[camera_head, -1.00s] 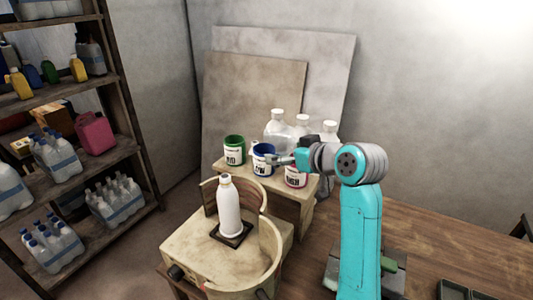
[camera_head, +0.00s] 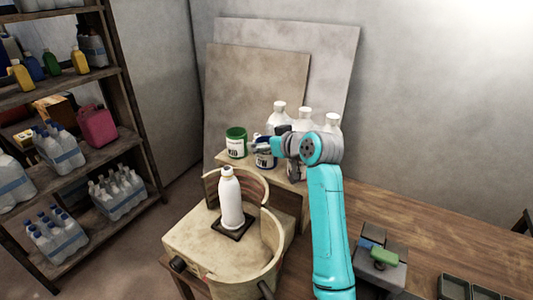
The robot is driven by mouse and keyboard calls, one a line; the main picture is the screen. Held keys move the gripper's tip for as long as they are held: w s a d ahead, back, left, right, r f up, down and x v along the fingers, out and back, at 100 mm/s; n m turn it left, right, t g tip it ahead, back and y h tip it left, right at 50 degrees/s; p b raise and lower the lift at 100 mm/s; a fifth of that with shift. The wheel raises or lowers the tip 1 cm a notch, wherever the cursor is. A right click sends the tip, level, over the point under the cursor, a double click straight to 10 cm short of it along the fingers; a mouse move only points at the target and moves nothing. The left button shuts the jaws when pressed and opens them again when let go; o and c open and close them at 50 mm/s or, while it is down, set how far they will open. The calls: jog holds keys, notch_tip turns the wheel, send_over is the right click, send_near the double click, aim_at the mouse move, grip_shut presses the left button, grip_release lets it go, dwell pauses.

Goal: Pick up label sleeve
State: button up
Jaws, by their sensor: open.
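I cannot make out a label sleeve for certain. A white bottle (camera_head: 231,200) stands upright on a small black pad (camera_head: 232,228) on a pale machine with curved guards (camera_head: 205,238). My gripper (camera_head: 258,147) is open and points left in front of the blue pot (camera_head: 264,160), partly covering it. It is above and behind the white bottle, apart from it, with nothing visibly held. A green-rimmed pot (camera_head: 236,142) stands left of the gripper. On the table at right, a grey block (camera_head: 388,275) bears a green piece (camera_head: 384,257) and a blue piece (camera_head: 367,244).
A stocked shelf (camera_head: 100,152) fills the left. Dark trays (camera_head: 455,288) lie at the table's lower right. The wooden table (camera_head: 430,230) between block and wall is clear.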

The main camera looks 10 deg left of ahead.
jog(key=shift+w+a, duration=0.15)
jog(key=c, duration=0.8)
